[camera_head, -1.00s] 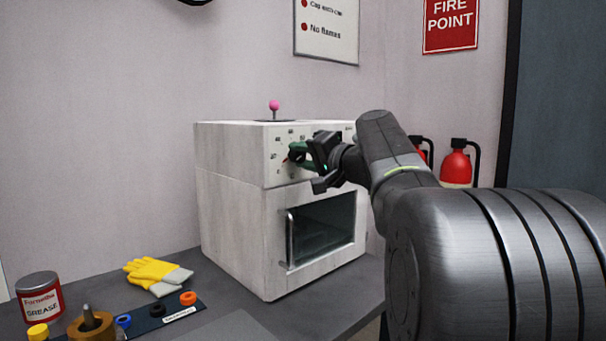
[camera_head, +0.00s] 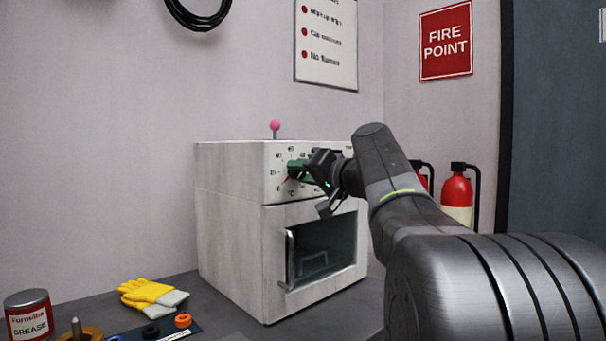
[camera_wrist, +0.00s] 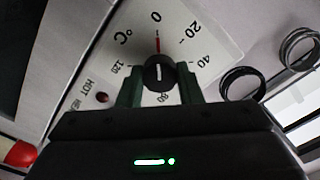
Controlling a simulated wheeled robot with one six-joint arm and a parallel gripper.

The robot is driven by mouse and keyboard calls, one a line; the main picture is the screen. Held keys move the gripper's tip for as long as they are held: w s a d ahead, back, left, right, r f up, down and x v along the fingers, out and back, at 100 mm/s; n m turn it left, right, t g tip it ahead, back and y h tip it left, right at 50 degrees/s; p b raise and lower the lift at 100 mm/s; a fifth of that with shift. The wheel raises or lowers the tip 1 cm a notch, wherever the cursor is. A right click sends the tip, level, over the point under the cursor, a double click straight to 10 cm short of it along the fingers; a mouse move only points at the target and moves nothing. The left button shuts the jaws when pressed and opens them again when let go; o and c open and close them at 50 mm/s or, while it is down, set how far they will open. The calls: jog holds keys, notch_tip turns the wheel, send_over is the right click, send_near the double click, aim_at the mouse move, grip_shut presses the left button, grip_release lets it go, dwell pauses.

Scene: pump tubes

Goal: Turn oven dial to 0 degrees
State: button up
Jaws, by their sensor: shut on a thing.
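The oven (camera_head: 230,230) is a pale box with a control panel on its upper front. Its dial (camera_wrist: 159,75) is a round black knob with a white line, seen in the wrist view. A red pointer (camera_wrist: 157,43) extends from the knob toward the printed 0 (camera_wrist: 156,16) and looks lined up with it. My gripper (camera_wrist: 160,90) is shut on the knob, one green finger on each side. In the head view my gripper (camera_head: 297,171) is at the panel and hides most of the dial.
A pink-knobbed lever (camera_head: 275,127) stands on top of the oven. Yellow gloves (camera_head: 150,293) and a grease tin (camera_head: 28,316) lie to the left on the bench. The oven door handle (camera_head: 290,258) is below my gripper. Fire extinguishers (camera_head: 456,195) are behind my arm.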

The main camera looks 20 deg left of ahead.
jog(key=o, duration=1)
jog(key=p+v, duration=0.1)
jog(key=v, duration=1.2)
jog(key=shift+s+d, duration=0.2)
jog(key=shift+d, duration=0.15)
jog(key=shift+f, duration=0.1)
jog(key=b+x, duration=0.1)
jog(key=x, duration=1.1)
jog(key=shift+w+a, duration=0.2)
jog(key=shift+a, duration=0.15)
jog(key=shift+w+a, duration=0.25)
jog(key=shift+a, duration=0.25)
